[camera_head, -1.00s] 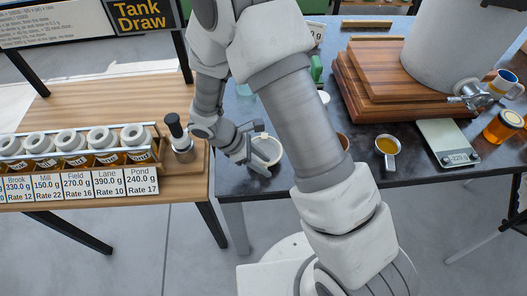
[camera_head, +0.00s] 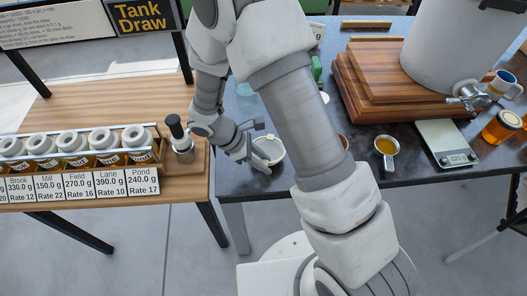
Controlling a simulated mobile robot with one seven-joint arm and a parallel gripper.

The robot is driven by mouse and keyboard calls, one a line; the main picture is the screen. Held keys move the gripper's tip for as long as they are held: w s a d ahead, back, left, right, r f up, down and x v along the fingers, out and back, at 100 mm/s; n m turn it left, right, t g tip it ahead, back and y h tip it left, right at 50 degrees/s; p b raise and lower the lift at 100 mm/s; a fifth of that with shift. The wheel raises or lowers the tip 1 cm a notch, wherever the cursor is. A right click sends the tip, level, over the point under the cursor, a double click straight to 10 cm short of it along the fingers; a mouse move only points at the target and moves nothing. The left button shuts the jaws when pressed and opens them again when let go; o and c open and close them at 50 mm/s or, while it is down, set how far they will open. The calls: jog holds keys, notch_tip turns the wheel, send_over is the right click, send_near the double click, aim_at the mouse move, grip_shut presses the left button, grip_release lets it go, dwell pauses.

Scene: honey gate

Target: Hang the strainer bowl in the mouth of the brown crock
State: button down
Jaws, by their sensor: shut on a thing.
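The strainer bowl (camera_head: 275,150), a small pale round bowl, is at the front left of the dark table. My gripper (camera_head: 259,152) is at its left side, shut on it. The fingers and wrist hide part of the bowl. I cannot tell whether its underside is clear of the table. A sliver of a brown rim (camera_head: 343,141), probably the brown crock, shows to the right, just past my forearm. My forearm hides the rest of it, so its mouth cannot be seen.
A metal cup of amber liquid (camera_head: 386,149) stands right of my forearm, near a scale (camera_head: 447,143). A large tank (camera_head: 443,50) with a tap stands on a wooden block (camera_head: 365,90). An amber jar (camera_head: 502,127) and a mug (camera_head: 503,84) are farther right. Jars (camera_head: 104,142) line the left bench.

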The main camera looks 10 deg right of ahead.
jog(key=shift+r+p, duration=3.45)
jog(key=shift+r, duration=1.05)
jog(key=s+d+r+n+t+b, duration=0.1)
jog(key=d+t+b, duration=0.2)
jog(key=d+b, duration=0.7)
jog(key=shift+s+d+r+n, duration=0.2)
jog(key=shift+s+d+n, duration=0.15)
jog(key=shift+d, duration=4.9)
jog(key=shift+f+t, duration=0.1)
jog(key=shift+t, duration=0.2)
jog(key=shift+f, duration=0.1)
jog(key=shift+f, duration=0.2)
